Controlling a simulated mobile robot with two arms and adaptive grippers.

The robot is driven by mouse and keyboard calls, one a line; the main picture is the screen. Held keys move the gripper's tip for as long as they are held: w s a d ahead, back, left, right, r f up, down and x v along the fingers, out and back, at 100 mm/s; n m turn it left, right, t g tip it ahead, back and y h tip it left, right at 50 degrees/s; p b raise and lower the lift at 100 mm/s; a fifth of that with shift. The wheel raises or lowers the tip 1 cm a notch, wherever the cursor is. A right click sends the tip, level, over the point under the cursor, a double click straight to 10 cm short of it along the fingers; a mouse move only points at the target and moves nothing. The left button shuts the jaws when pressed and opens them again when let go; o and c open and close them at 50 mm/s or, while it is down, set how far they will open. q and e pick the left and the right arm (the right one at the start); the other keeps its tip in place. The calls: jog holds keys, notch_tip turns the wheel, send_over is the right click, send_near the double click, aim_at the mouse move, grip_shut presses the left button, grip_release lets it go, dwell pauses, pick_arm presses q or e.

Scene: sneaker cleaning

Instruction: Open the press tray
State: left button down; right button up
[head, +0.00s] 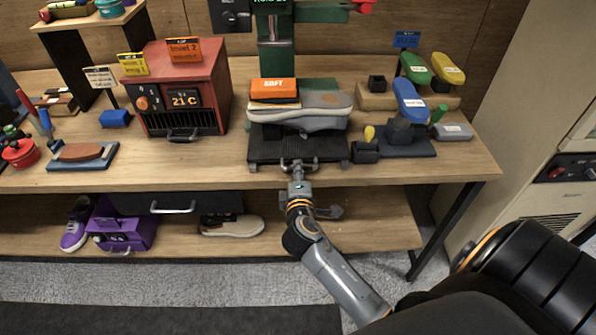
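The press tray (268,150) is a flat black slab at the front edge of the workbench, under a green press column (277,55). A grey sneaker (325,103) with a pale sole sits above the tray, next to an orange block labelled SOFT (273,91). My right gripper (298,170) reaches up from below to the metal handle on the tray's front and is at the handle. The fingers are too small to tell whether they are closed around it. My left gripper is out of view.
A red heater box (180,88) showing 21 C stands left of the press. The lower shelf (375,222) holds a purple box (120,231) and shoes. A beige cabinet (540,130) stands at far right.

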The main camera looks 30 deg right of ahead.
jog(key=v, duration=1.1)
jog(key=shift+s+a, duration=0.2)
jog(key=shift+s, duration=0.15)
jog(key=s+a+f+m+g+y, duration=0.1)
jog(key=s+a+f+g+y, duration=0.15)
jog(key=f, duration=0.85)
jog(key=s+a+f+g+y, duration=0.2)
jog(key=s+f, duration=0.2)
jog(key=f, duration=0.8)
jog(key=s+a+f+m+g+y, duration=0.1)
jog(key=s+a+f+g+y, duration=0.15)
jog(key=f, duration=0.85)
jog(key=s+d+f+m+g, duration=0.1)
jog(key=s+f+m, duration=0.1)
jog(key=s+f, duration=0.3)
jog(key=s+d+f+m+g, duration=0.1)
jog(key=s+f, duration=0.5)
jog(key=s, duration=0.6)
jog(key=s+d+f+m+g+y, duration=0.1)
jog(key=s+d+f+m+g, duration=0.1)
jog(key=s+f, duration=0.4)
jog(key=s+m+g, duration=0.1)
jog(key=s+m, duration=0.1)
jog(key=s, duration=0.1)
jog(key=shift+s+f, duration=0.2)
jog(key=shift+s, duration=0.1)
